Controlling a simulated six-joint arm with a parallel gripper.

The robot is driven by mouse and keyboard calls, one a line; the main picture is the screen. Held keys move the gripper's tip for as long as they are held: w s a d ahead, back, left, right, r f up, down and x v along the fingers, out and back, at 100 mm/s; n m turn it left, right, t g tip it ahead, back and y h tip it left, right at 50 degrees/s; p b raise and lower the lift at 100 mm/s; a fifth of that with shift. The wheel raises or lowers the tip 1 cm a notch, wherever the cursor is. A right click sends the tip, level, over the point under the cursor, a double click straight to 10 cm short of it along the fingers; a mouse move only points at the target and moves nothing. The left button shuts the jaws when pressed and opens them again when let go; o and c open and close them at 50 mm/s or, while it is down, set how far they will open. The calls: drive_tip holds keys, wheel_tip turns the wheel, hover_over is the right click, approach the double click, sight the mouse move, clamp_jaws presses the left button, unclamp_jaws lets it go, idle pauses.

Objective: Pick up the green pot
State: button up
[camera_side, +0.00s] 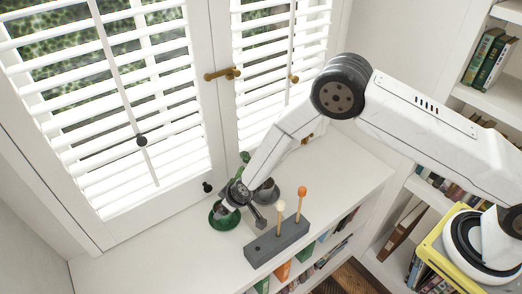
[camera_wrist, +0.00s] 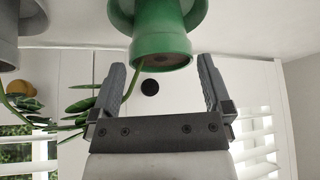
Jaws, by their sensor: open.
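The green pot (camera_side: 224,217) stands on the white shelf top below the window, mostly covered by my gripper (camera_side: 232,199) in the side view. In the wrist view the green pot (camera_wrist: 162,35) shows at the top, its rim towards me and something brown inside. My gripper (camera_wrist: 160,64) is open, with one finger to each side of the rim. Gaps show between the fingers and the pot, and nothing is held.
A grey pot (camera_side: 267,192) stands close to the right of the green pot, with a leafy plant (camera_wrist: 85,105) near it. A grey block (camera_side: 276,243) with ball-topped sticks stands in front. The shuttered window (camera_side: 110,100) is close behind. The shelf top's left part is clear.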

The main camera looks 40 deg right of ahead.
drive_tip(key=shift+x, duration=1.5)
drive_tip(key=shift+a, duration=0.1)
clamp_jaws()
drive_tip(key=shift+s+r, duration=0.1)
drive_tip(key=shift+r, duration=0.1)
drive_tip(key=shift+s+r, duration=0.1)
drive_tip(key=shift+r, duration=3.35)
drive_tip(key=s, duration=1.9)
drive_tip(key=shift+s, duration=0.35)
drive_tip(key=shift+r, duration=1.35)
